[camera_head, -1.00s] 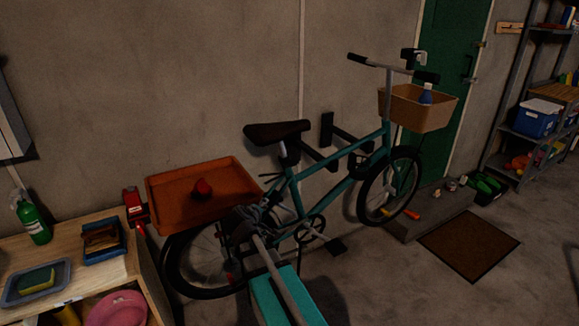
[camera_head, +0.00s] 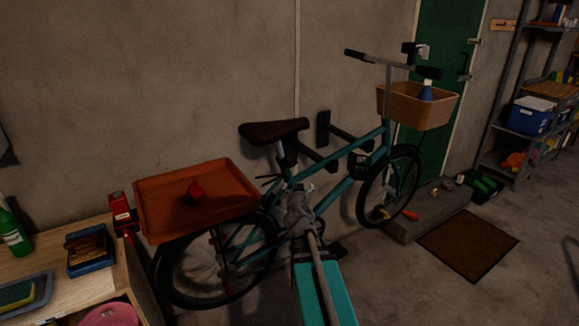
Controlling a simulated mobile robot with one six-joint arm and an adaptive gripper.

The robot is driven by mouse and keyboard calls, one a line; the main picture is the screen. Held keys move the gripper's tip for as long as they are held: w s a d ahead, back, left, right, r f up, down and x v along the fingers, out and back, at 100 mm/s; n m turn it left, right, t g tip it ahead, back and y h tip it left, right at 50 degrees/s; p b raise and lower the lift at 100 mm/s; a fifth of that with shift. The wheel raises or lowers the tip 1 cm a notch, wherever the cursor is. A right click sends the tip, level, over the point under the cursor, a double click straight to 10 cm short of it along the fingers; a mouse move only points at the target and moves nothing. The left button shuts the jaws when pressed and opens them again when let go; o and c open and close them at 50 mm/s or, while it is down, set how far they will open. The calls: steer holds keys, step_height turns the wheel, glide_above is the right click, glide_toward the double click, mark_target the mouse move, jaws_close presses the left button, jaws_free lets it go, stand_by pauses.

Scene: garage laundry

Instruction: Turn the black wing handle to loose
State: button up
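A teal bicycle with a dark saddle (camera_head: 273,131) is held against the wall on black brackets (camera_head: 324,128). I cannot pick out a black wing handle for certain. A small dark part (camera_head: 359,166) sits by the bicycle frame (camera_head: 337,194) beneath the brackets, too small to identify. My gripper (camera_head: 298,205) is at the end of my grey and teal arm, in front of the frame's lower part behind the rear wheel's upper right. Its fingers are small, dark and partly hidden by the arm, so I cannot see their opening or any contact.
A wooden bench (camera_head: 62,270) stands at the left. A tan basket (camera_head: 387,101) with a blue-white bottle (camera_head: 426,92) is at the handlebar. A brown mat (camera_head: 468,245) lies on open floor.

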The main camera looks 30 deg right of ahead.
mark_target(291, 166)
steer(key=shift+s+d+r+n+t+y, duration=0.4)
steer(key=shift+s+n+t+y, duration=0.25)
steer(key=shift+n+y, duration=0.6)
steer(key=shift+s+d+r+n+t+y, duration=0.3)
steer(key=shift+s+d+n+t+y, duration=0.45)
steer(key=shift+y, duration=0.95)
steer(key=shift+s+d+r+n+t+y, duration=0.2)
steer(key=shift+s+r+n+t+y, duration=0.25)
steer(key=shift+n+y, duration=0.9)
steer(key=shift+f, duration=0.1)
steer(key=w, duration=1.3)
steer(key=shift+w, duration=0.4)
steer(key=c, duration=0.8)
